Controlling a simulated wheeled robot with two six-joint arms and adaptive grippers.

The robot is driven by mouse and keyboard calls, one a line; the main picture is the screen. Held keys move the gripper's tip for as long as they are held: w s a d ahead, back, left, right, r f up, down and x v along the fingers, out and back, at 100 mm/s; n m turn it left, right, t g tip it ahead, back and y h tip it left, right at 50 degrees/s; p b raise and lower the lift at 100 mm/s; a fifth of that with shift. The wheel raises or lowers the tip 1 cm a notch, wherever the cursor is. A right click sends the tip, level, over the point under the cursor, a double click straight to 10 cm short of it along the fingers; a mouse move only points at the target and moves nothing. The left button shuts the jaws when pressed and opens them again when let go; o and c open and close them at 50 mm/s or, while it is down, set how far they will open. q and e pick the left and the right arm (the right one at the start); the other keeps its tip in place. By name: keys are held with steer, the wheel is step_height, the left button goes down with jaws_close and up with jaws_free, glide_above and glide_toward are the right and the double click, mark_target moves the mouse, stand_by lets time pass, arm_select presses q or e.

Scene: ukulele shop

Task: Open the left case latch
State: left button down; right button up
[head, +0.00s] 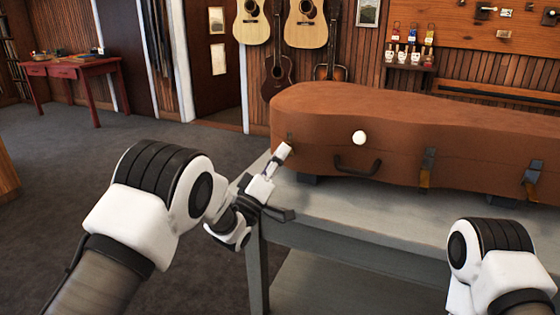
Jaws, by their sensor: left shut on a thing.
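The brown instrument case (340,110) lies closed on a grey table. Its left latch (290,137) is at the left end of the front face, small and partly hidden by my left gripper. My left gripper (284,151) comes in from the left with its fingertips at this latch, shut on it. I cannot tell whether the latch is open. Two more latches, a middle one (427,167) and a right one (532,181), show on the front face. My right arm is at the lower right, and its gripper is out of view.
A dark handle (357,166) and a round white thing (359,137) show at the case front. The grey table (350,213) has a bare strip before the case. A red desk (72,69) stands far left. Guitars (306,24) hang on the back wall.

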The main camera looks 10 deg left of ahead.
stand_by(0.3)
arm_select(q)
steer(key=c, duration=1.1)
jaws_free()
steer(key=shift+o, duration=0.2)
steer(key=shift+f, duration=0.1)
steer(key=v, duration=1.1)
steer(key=shift+s+a+f, duration=0.15)
steer(key=shift+s+f, duration=0.05)
steer(key=shift+s, duration=0.1)
